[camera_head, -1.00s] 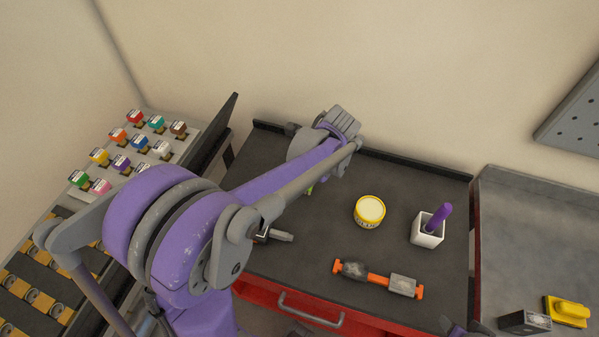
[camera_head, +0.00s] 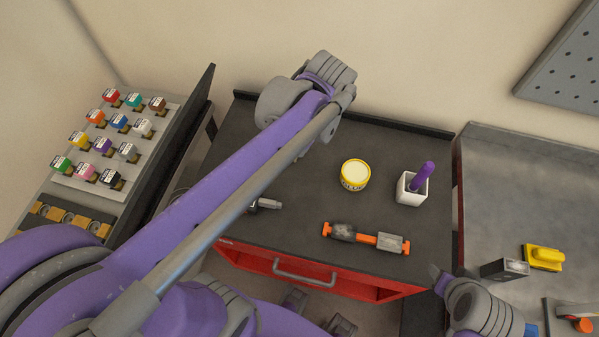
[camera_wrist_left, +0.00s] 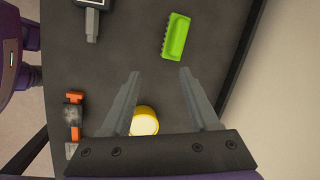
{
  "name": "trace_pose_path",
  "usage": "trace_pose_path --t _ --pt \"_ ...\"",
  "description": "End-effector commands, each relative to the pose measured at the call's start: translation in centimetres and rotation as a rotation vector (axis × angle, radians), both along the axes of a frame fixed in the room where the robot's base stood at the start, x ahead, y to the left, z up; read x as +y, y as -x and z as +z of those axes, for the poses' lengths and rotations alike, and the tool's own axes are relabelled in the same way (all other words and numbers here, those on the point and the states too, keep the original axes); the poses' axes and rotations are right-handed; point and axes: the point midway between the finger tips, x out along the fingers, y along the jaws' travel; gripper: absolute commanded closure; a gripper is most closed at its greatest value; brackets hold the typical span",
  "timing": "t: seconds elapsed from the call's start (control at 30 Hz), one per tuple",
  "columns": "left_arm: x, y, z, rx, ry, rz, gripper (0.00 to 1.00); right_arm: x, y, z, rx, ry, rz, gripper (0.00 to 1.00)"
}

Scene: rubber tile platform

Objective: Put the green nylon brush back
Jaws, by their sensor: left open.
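The green nylon brush (camera_wrist_left: 176,37) lies on the dark tabletop (camera_wrist_left: 130,55), upper middle in the left wrist view. It is a bright green block with a toothed edge. In the head view my left arm hides it. My left gripper (camera_wrist_left: 160,73) is open and empty in the left wrist view, with the brush beyond its fingertips and apart from them. In the head view my left arm reaches across the table and its wrist hides its jaws.
A grey-tipped device (camera_head: 265,204) lies near my arm. A rack of coloured labelled pieces (camera_head: 120,122) is left; a grey bench (camera_head: 515,200) is right.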

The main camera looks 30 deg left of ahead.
Motion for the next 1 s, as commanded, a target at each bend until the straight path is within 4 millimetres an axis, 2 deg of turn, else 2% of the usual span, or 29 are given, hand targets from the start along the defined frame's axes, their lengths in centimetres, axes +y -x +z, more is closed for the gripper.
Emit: trace_pose_path --t 0.03,0.2,0.4,0.57,1.0 --pt "-0.8 1.9 -0.9 -0.083 0.046 0.099 0.39 0.0 0.0 0.0 0.0 0.0 0.0 0.5" --pt "-3.6 6.2 -4.0 -0.332 0.243 0.465 0.39 0.0 0.0 0.0 0.0 0.0 0.0 0.5" --pt "-5.4 9.1 -6.6 -0.482 0.431 0.763 0.39 0.0 0.0 0.0 0.0 0.0 0.0 0.5" --pt "-5.9 9.6 -7.2 -0.514 0.483 0.841 0.39 0.0 0.0 0.0 0.0 0.0 0.0 0.5" --pt "-5.8 9.6 -7.2 -0.513 0.483 0.842 0.39 0.0 0.0 0.0 0.0 0.0 0.0 0.5"
